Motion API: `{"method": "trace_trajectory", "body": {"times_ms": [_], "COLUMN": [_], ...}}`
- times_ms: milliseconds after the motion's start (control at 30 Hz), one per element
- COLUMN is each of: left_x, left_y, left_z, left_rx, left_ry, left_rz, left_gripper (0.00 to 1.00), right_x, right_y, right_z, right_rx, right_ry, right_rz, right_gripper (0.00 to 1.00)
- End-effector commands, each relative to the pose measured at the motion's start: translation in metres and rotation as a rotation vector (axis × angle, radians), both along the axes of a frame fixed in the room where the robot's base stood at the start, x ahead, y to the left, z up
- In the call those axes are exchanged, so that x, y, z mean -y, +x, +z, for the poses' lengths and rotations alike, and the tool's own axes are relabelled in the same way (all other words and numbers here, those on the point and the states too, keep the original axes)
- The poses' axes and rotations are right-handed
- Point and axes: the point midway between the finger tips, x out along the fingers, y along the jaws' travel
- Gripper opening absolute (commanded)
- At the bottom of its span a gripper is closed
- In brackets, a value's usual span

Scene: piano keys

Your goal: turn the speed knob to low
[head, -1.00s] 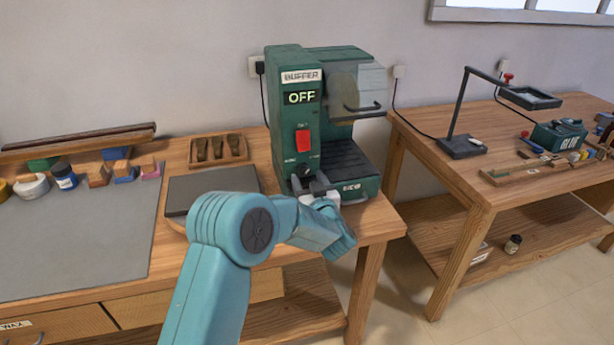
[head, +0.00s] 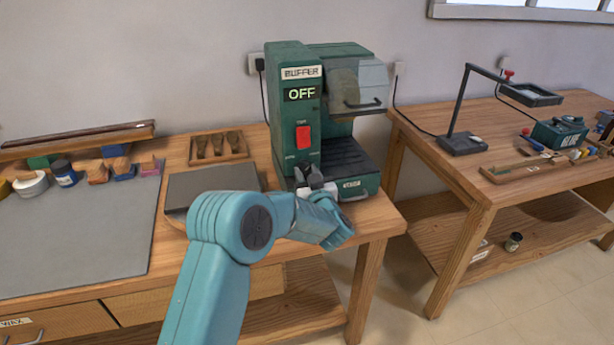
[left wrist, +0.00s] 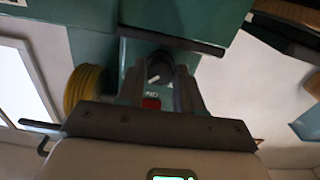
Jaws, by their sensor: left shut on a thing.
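The green buffer machine (head: 290,70) stands on the wooden bench, with OFF on its display (head: 300,94) and a red switch (head: 303,136) on its front. My left gripper (head: 309,174) is at the lower front of the machine, below the switch. In the left wrist view, the dark round speed knob (left wrist: 158,70) with a pale mark sits between the fingers of my left gripper (left wrist: 160,82), which are shut on it. In the head view the gripper hides the knob. My right gripper is not in view.
A clear guard (head: 362,84) covers the yellow buffing wheel (left wrist: 86,90). A grey slab (head: 212,186) and a wooden tray (head: 217,147) lie left of the machine. A second bench (head: 440,140) with a lamp stands to the right, across a gap.

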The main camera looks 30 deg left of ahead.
Motion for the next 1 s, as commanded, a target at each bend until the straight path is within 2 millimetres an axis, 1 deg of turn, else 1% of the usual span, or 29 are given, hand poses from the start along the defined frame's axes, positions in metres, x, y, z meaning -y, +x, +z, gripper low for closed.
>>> {"method": "trace_trajectory", "body": {"times_ms": [33,267,600,1000], "left_x": [0.0,0.0,0.001,0.001], "left_y": [0.0,0.0,0.001,0.001], "left_z": [-0.003,-0.006,-0.006,-0.005], "left_rx": [0.016,0.134,0.379,0.668], "left_ry": [-0.014,-0.112,-0.32,-0.568], "left_rz": [0.001,0.0,0.0,0.0], "left_gripper": [0.05,0.05,0.05,0.05], "right_x": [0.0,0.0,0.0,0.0], "right_y": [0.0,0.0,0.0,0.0], "right_z": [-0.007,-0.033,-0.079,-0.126], "right_rx": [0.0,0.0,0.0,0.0], "right_ry": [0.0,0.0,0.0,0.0], "right_rz": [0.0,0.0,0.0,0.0], "right_gripper": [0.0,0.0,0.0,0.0]}}
